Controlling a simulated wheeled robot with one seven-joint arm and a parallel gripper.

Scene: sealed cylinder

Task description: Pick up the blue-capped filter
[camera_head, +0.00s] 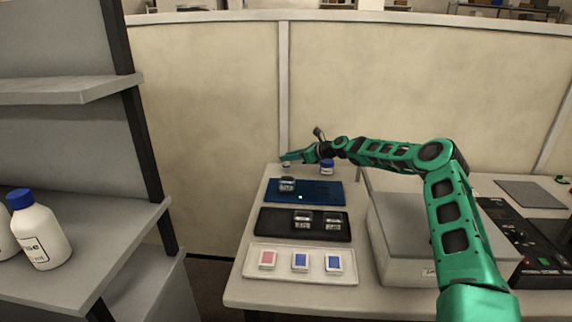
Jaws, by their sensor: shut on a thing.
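My gripper (290,157) is at the far left end of the green arm, above the back edge of the table. It is shut on a small pale object (286,164) that shows just under its fingers; the fingers hide its top, so I cannot tell the colour of its cap. A small jar with a blue cap or band (327,168) stands at the back of the table, right of my gripper and below the wrist, apart from the fingers.
A blue tray (322,192) bears a small clear container (287,185). A black tray (272,224) bears two more, and a white tray (282,274) bears three coloured packets. A grey box (400,235) stands to the right. Shelves with a blue-capped bottle (42,235) stand left.

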